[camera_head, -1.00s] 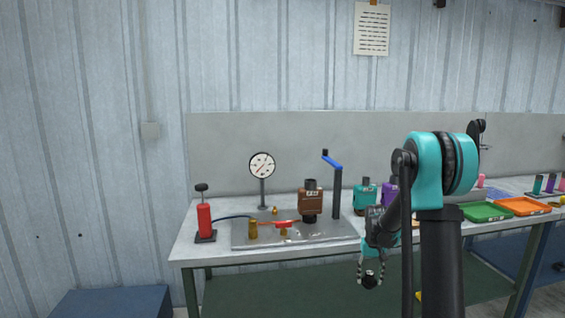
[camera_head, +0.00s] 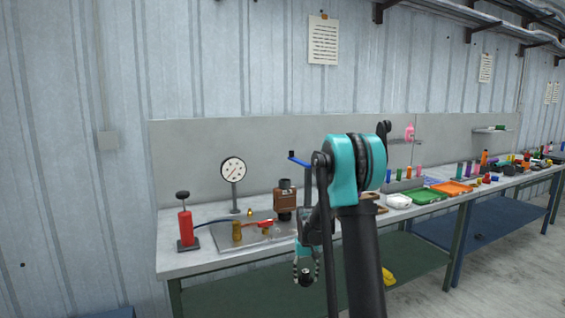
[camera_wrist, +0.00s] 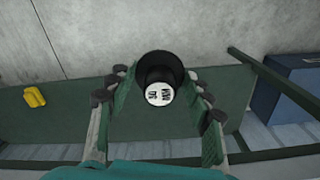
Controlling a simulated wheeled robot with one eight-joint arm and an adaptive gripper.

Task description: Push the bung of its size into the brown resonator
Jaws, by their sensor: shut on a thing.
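The brown resonator (camera_head: 285,200) stands upright on the metal plate at the left end of the bench, with black necks above and below its body. My gripper (camera_head: 305,274) hangs in front of the bench edge, below the bench top and to the right of the resonator. In the wrist view my gripper (camera_wrist: 160,100) is shut on a black round bung (camera_wrist: 162,72). The bung has a white end face with dark printing that I cannot read surely. The bung shows dark and small between the fingers in the head view (camera_head: 305,280).
A dial gauge (camera_head: 234,171), a red hand pump (camera_head: 186,226) and a blue-handled post (camera_head: 300,160) stand around the resonator. Green (camera_head: 424,196) and orange (camera_head: 452,188) trays lie farther right. A yellow thing (camera_wrist: 34,97) lies below. The space before the bench looks free.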

